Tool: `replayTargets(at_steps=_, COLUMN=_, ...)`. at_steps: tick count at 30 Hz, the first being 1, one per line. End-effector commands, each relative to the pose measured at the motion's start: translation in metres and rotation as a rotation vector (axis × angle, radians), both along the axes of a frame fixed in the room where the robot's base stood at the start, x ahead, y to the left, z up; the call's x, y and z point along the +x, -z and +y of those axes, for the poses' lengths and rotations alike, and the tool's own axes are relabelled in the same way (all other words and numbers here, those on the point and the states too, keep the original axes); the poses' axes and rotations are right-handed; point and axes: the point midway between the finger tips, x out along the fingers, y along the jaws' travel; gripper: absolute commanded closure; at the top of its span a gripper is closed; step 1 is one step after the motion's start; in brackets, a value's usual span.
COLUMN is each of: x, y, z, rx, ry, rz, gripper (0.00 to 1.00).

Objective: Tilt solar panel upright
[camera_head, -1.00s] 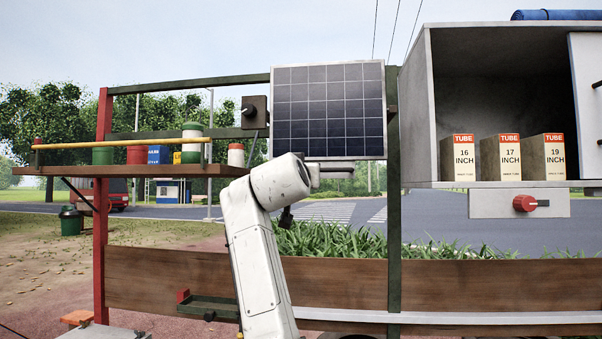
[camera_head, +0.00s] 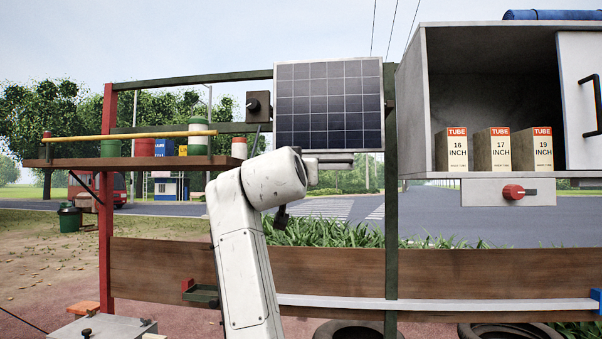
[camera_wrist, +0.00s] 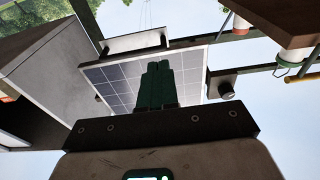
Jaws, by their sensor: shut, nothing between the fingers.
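The solar panel (camera_head: 330,104) is a dark gridded rectangle with a pale frame, mounted on the green rail frame. Its face is toward me and it looks close to upright, but I cannot tell its exact tilt. In the wrist view the panel (camera_wrist: 115,82) lies behind my gripper (camera_wrist: 160,66), whose dark green fingers are together and empty. The fingers overlap the panel in that view; contact cannot be told. In the head view my white arm hides the fingers. A pale bar (camera_head: 335,160) shows just below the panel's lower edge.
A shelf with several cans (camera_head: 140,163) is at left. A grey cabinet (camera_head: 410,120) with tube boxes (camera_head: 491,151) and a red knob (camera_head: 513,191) is at right. A dark box with a knob (camera_head: 258,106) sits left of the panel. Wooden boards (camera_head: 340,270) run below.

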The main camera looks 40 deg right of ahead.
Motion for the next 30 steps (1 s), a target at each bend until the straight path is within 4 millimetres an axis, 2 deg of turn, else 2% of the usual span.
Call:
replayTargets(at_steps=6, x=-0.021, y=0.009, z=0.028, rx=0.000, ry=-0.001, rz=-0.001, gripper=1.00)
replayTargets(at_steps=12, x=-0.032, y=0.012, z=0.041, rx=0.000, ry=0.001, rz=0.000, gripper=1.00)
replayTargets(at_steps=30, x=-0.034, y=0.011, z=0.043, rx=0.000, ry=0.001, rz=0.000, gripper=1.00)
